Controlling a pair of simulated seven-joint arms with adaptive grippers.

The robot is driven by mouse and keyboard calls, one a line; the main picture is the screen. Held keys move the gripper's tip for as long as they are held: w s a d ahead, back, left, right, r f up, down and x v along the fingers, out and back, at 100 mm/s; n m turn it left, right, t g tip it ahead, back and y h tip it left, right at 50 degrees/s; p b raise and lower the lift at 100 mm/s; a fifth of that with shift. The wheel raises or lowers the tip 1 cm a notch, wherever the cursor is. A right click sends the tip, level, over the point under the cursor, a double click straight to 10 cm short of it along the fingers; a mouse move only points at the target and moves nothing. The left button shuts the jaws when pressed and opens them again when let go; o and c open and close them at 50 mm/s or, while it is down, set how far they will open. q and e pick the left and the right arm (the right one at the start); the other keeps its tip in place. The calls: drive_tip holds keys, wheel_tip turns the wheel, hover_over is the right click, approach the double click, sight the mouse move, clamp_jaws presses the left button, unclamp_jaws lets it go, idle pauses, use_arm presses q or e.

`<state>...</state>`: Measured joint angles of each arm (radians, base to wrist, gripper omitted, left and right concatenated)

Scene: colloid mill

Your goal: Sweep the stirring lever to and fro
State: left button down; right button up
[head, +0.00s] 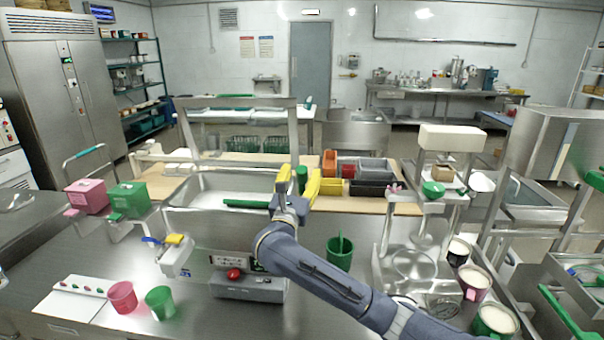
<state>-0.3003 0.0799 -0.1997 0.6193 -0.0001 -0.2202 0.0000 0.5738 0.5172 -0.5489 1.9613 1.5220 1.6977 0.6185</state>
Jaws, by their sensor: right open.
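My right gripper (299,176) reaches up from the lower right to the front edge of the steel basin. Its two yellow fingers are open and point away from me. A short green upright grip (302,172) shows between or just behind the fingertips; I cannot tell whether they touch it. A green horizontal bar (246,204) lies along the front of the steel basin (200,186) and ends close to the gripper's left side. I cannot tell which green part is the stirring lever, and the gripper hides where they might join. My left gripper is not in view.
A grey control box (248,288) with a red button stands in front of the basin. A green beaker (340,253) stands close behind my right forearm. Coloured bins (372,170) sit behind right. Pink and green cups (122,297) stand front left. The bench between them is clear.

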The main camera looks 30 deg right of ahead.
drive_tip(key=shift+w+d+r, duration=0.1)
drive_tip(key=shift+w+d, duration=0.1)
drive_tip(key=shift+d, duration=0.05)
drive_tip(key=shift+c, duration=0.3)
clamp_jaws()
